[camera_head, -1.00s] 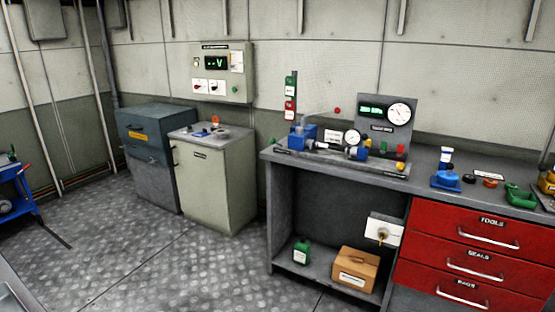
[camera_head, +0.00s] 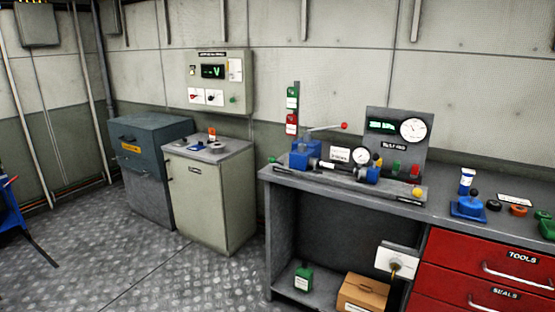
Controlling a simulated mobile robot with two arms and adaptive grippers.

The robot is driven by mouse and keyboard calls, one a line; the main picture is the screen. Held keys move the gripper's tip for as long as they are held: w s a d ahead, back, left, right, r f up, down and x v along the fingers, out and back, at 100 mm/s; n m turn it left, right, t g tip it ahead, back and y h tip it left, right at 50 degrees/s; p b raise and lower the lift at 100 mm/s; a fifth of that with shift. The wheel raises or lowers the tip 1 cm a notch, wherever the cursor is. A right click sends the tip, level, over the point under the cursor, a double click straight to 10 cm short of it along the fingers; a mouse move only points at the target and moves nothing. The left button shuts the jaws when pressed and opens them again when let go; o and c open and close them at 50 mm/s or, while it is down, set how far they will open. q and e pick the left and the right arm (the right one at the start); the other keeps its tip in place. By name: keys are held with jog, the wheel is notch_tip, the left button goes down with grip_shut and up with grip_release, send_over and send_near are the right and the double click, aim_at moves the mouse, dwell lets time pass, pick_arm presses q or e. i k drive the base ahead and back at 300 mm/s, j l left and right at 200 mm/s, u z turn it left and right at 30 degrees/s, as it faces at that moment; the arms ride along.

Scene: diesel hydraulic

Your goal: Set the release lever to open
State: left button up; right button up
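The test rig (camera_head: 330,178) stands on the grey workbench (camera_head: 290,184). It has a blue block (camera_head: 301,158) at left and a thin lever with a red ball end (camera_head: 344,125) slanting up to the right. A yellow knob (camera_head: 417,192) sits low at the rig's right front. A white plate with a brass-coloured handle (camera_head: 396,264) is under the bench top. I cannot tell which of these is the release lever, or its setting; no label is readable on them. Neither gripper is in view.
A grey panel with a gauge and green display (camera_head: 398,140) stands behind the rig. Red drawers (camera_head: 480,265) are at right, a pale cabinet (camera_head: 212,200) and a blue-grey chest (camera_head: 150,160) at left. A green can (camera_head: 304,278) and brown box (camera_head: 362,293) are below. The patterned floor is open.

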aim_at(272, 160)
jog(key=i+l+z, duration=0.2)
jog(key=i, duration=0.35)
jog(key=i+z, duration=0.2)
jog(key=i, duration=0.3)
